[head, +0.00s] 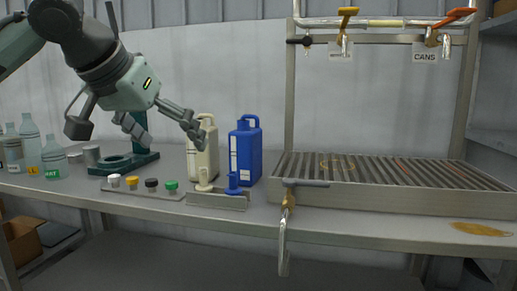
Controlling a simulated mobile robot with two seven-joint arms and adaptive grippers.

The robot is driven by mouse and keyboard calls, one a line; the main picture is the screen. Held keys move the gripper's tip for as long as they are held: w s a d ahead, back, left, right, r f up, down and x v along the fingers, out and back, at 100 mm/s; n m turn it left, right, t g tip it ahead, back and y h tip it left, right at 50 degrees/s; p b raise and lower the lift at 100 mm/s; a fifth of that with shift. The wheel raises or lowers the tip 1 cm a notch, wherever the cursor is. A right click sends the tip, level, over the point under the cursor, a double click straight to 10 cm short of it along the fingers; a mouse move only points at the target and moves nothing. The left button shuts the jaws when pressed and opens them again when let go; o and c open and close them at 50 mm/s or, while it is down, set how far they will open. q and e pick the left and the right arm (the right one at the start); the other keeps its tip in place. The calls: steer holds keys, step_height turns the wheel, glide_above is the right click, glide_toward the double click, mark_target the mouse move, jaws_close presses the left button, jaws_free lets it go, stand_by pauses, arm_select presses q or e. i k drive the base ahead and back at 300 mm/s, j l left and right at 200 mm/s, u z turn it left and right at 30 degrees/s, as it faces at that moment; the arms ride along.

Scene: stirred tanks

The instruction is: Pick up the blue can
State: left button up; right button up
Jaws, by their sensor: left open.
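The blue can (247,152) stands upright on the bench, left of the roller tray. It has a handle on top and a pale label strip on its side. A cream can (207,158) stands close to its left. My left gripper (172,141) reaches in from the upper left, its fingers spread and nothing between them. One finger is close to the cream can's upper left side in the picture; I cannot tell whether they touch. The gripper is left of the blue can and apart from it. My right gripper is not in view.
A low metal holder (218,202) with a cream and a blue spout stands before the cans. Several caps sit on a strip (143,193). A green stand (122,166) and bottles (53,158) are left. The roller tray (400,197) and a yellow spill (482,229) are right.

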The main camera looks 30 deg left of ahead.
mark_target(244, 142)
steer(key=i+j, duration=0.15)
steer(key=i, duration=0.35)
steer(key=i+j, duration=0.2)
steer(key=i, duration=0.35)
